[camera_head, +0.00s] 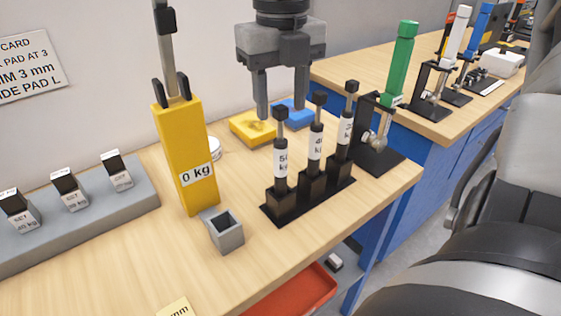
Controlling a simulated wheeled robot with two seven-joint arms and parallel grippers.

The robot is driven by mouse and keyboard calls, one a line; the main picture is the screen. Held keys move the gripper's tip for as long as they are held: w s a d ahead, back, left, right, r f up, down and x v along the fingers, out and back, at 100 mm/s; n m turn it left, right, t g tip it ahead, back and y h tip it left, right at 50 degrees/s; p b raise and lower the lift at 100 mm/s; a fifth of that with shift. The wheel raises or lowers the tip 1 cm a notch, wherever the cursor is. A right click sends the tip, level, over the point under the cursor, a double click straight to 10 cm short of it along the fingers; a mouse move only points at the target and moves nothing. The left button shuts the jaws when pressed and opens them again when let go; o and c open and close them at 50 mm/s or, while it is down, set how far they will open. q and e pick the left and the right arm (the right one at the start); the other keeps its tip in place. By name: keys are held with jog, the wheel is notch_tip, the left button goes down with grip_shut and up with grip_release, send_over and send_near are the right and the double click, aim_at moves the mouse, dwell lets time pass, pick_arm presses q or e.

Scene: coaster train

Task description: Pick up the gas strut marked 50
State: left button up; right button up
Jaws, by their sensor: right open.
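Three black gas struts with white labels stand upright in a black rack (311,199) on the near bench. The left strut (281,160) has a partly turned label that seems to read 50. The middle strut (316,150) seems to read 40, and the right strut's label (346,127) is only partly visible. My right gripper (281,117) points down with its two fingers apart and nothing between them. In the picture its fingertips are at either side of the left strut's top, apparently behind it; contact cannot be told. My left gripper is not in view.
A yellow gauge (184,150) marked 0 kg and a grey square cup (224,233) stand left of the rack. A black bracket (368,155) holds a green cylinder (404,60) on the right. Yellow and blue pads (252,130) lie behind.

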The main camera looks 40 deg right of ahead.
aim_at(280, 140)
jog(key=f, duration=0.2)
jog(key=f+p, duration=0.1)
jog(key=f, duration=0.2)
jog(key=shift+s+a+f, duration=0.1)
jog(key=shift+a+f, duration=0.1)
jog(key=shift+f, duration=0.15)
jog(key=shift+c, duration=0.4)
jog(key=shift+r, duration=0.1)
grip_shut()
